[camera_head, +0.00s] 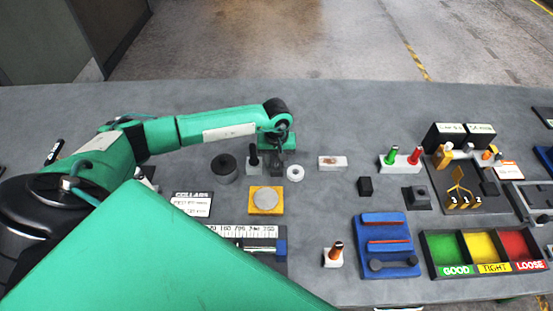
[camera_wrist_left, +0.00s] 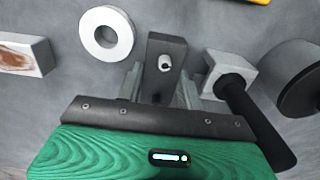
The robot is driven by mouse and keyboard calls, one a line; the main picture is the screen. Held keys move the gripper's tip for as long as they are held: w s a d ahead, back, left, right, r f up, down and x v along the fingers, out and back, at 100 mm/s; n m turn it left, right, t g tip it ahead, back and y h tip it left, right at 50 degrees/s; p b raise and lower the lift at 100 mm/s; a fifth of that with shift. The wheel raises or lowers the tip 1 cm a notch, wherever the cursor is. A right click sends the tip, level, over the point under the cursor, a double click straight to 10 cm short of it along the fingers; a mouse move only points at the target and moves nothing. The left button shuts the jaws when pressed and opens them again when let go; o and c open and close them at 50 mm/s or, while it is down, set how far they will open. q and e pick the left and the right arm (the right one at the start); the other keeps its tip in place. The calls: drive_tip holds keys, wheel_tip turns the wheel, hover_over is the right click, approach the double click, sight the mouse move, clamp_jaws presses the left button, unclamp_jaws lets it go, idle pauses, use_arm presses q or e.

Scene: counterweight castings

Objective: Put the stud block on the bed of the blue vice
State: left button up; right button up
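The stud block, a dark grey block with a small pale stud, shows in the left wrist view (camera_wrist_left: 166,45) and in the head view (camera_head: 277,170). My left gripper (camera_head: 276,155) points down over it. In the left wrist view its two grey fingers (camera_wrist_left: 160,85) lie along both sides of the block with no clear gap. The block's underside is hidden, so I cannot tell whether it touches the bench. The blue vice (camera_head: 398,233) lies on the bench right of the middle, with red strips and a dark bar across it. My right gripper is not in view.
A white ring (camera_head: 295,173) and a white block with a black handle (camera_head: 253,167) stand close on either side. A dark cylinder (camera_head: 224,168), a stained pale block (camera_head: 332,162), a small black block (camera_head: 365,187) and an orange-topped piece (camera_head: 334,256) surround the route. Colored bins (camera_head: 480,268) stand right of the vice.

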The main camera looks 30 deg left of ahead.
use_arm(q)
drive_tip(key=shift+o, duration=0.8)
